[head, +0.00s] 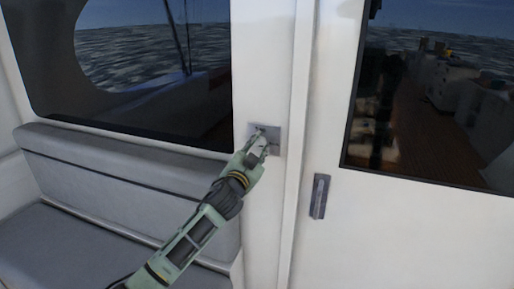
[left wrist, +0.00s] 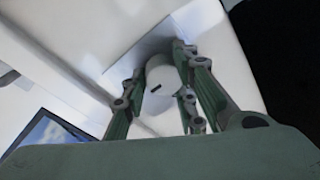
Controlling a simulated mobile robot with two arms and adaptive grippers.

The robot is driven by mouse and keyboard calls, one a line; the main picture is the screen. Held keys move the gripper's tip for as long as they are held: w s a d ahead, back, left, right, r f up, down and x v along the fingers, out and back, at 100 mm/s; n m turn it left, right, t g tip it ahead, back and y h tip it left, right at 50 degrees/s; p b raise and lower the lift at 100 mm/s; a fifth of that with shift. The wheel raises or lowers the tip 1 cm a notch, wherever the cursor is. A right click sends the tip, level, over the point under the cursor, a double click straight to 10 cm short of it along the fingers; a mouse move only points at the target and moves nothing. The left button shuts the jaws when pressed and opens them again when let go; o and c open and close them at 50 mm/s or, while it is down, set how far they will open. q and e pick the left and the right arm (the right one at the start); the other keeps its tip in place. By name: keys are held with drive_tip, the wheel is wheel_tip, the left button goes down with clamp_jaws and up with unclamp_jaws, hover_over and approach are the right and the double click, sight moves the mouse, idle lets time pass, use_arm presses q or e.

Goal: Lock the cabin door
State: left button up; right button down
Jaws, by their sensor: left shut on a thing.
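The cabin door (head: 400,235) is white with a dark window and fills the right of the head view. A grey metal lock plate (head: 275,132) is set in the white wall post left of the door. My left gripper (head: 260,139) reaches up to this plate and covers its middle. In the left wrist view, a pale round lock knob (left wrist: 165,80) with a small dark slot sits between the green fingers. My left gripper is shut on this knob. The knob is hidden behind the fingers in the head view. My right gripper is not seen.
A grey upright handle (head: 319,196) is on the door, right of the lock plate. A grey cushioned bench (head: 75,245) stands at the lower left, under a dark window (head: 150,115). The door window reflects or shows a deck and sea.

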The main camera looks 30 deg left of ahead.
use_arm(q)
drive_tip(key=shift+d+f+m, duration=0.25)
drive_tip(key=shift+f+m, duration=0.05)
drive_tip(key=shift+f, duration=0.05)
drive_tip(key=o, duration=0.8)
drive_tip(key=shift+o, duration=0.9)
drive_tip(key=shift+w+d, duration=0.1)
drive_tip(key=shift+d, duration=0.05)
drive_tip(key=shift+r, duration=0.15)
drive_tip(key=v, duration=1.2)
drive_tip(key=shift+a, duration=0.25)
